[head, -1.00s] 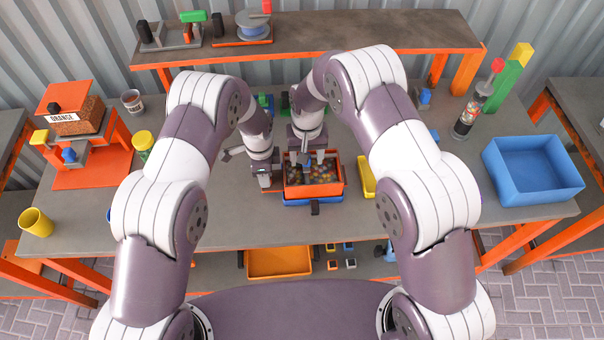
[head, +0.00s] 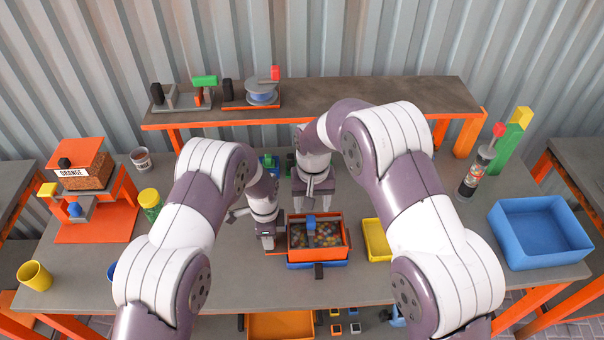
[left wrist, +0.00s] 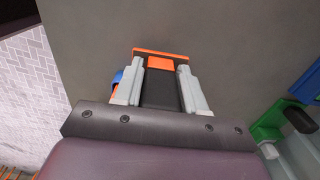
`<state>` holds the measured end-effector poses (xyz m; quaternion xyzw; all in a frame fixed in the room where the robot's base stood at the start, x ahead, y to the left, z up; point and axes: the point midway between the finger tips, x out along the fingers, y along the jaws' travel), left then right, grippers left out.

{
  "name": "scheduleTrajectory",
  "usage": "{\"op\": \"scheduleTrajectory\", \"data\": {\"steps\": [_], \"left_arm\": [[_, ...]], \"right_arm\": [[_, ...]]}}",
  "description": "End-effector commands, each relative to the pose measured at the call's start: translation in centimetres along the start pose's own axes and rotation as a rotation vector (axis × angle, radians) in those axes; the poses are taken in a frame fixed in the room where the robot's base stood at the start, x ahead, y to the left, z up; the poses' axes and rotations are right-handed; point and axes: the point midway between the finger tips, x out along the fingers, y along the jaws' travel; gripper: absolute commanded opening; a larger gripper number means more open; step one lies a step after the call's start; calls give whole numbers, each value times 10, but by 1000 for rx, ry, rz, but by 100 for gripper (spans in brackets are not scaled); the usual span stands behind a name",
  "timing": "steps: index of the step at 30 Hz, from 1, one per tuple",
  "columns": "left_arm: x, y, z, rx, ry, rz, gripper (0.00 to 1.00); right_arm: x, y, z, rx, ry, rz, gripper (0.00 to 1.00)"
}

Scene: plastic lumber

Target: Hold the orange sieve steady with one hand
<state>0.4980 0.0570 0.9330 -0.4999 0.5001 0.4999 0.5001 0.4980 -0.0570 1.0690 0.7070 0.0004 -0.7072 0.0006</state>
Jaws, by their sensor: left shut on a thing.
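The orange sieve (head: 347,238) is a rectangular orange frame holding small multicoloured pellets, over a blue tray (head: 330,265) on the table. A dark handle sticks out at its front. My left gripper (head: 280,236) is at the sieve's left side. In the left wrist view its two grey fingers (left wrist: 160,88) are closed on a dark handle with an orange part beyond it. My right gripper (head: 313,194) is behind the sieve, pointing down. Its fingertips are too small and covered to read. A small blue and grey piece (head: 310,222) shows over the pellets, just below the right gripper.
A yellow tray (head: 376,240) lies right of the sieve, partly behind my right arm. An orange press (head: 85,195) stands at the left. A raised shelf (head: 400,95) runs along the back.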

Motion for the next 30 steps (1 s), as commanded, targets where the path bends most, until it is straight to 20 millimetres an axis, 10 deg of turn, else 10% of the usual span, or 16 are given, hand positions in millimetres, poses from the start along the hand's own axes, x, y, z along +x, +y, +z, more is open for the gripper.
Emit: {"op": "scheduleTrajectory", "data": {"steps": [5, 6, 9, 19, 30], "left_arm": [[0, 0, 0, 0, 0, 1, 0], [0, 0, 0, 0, 0, 1, 47], [0, 0, 0, 0, 0, 0, 70], [-7, 0, 0, 0, 0, -1, 70], [-96, -1, 0, 0, 1, -3, 70]], "right_arm": [[0, 0, 0, 0, 0, 0, 59], [0, 0, 0, 0, 0, 0, 59], [0, 0, 0, 0, 0, 0, 59], [0, 0, 0, 0, 0, 0, 59], [0, 0, 0, 0, 0, 0, 59]]}}
